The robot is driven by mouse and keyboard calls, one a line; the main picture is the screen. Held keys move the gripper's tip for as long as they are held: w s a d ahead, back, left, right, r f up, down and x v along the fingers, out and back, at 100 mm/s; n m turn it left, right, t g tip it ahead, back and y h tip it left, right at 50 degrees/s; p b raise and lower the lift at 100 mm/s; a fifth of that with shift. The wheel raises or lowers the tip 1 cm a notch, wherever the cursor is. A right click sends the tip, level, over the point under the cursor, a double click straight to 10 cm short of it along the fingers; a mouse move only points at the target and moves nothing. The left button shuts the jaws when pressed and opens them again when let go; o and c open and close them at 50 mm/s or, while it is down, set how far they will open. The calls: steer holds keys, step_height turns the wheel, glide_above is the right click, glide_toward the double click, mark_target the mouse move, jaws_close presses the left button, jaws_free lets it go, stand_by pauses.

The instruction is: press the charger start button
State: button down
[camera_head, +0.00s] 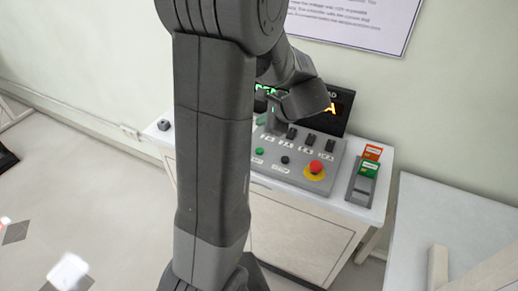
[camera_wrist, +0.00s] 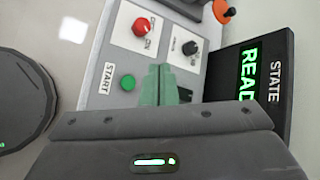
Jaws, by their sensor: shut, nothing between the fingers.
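In the wrist view, the green start button (camera_wrist: 127,82) sits on a light grey panel beside a START label (camera_wrist: 107,78). My gripper (camera_wrist: 165,70) is shut and empty. Its fingertips show just right of the button in the picture, over the panel; whether they touch the panel I cannot tell. The button is not covered by the fingers. In the head view, my gripper (camera_head: 273,122) is over the back left part of the grey control panel (camera_head: 333,147), partly hidden by my arm.
Close by in the wrist view are a red knob (camera_wrist: 145,25), a black knob (camera_wrist: 190,47) and a dark display (camera_wrist: 262,80) reading STATE and READ. In the head view, a red mushroom button (camera_head: 316,167) on yellow and a card holder (camera_head: 362,185) stand to the right.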

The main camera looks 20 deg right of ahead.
mark_target(262, 152)
steer(key=shift+f, duration=0.1)
step_height(262, 152, down, 9)
steer(key=b, duration=0.7)
stand_by(1.8)
steer(key=shift+f+b, duration=0.25)
steer(key=shift+b, duration=0.05)
steer(key=shift+f+b, duration=0.35)
steer(key=shift+f, duration=0.15)
stand_by(0.5)
steer(key=shift+r, duration=0.1)
steer(key=shift+r+p, duration=0.7)
steer(key=shift+r, duration=0.15)
steer(key=shift+r+p, duration=2.05)
steer(key=shift+r, duration=0.45)
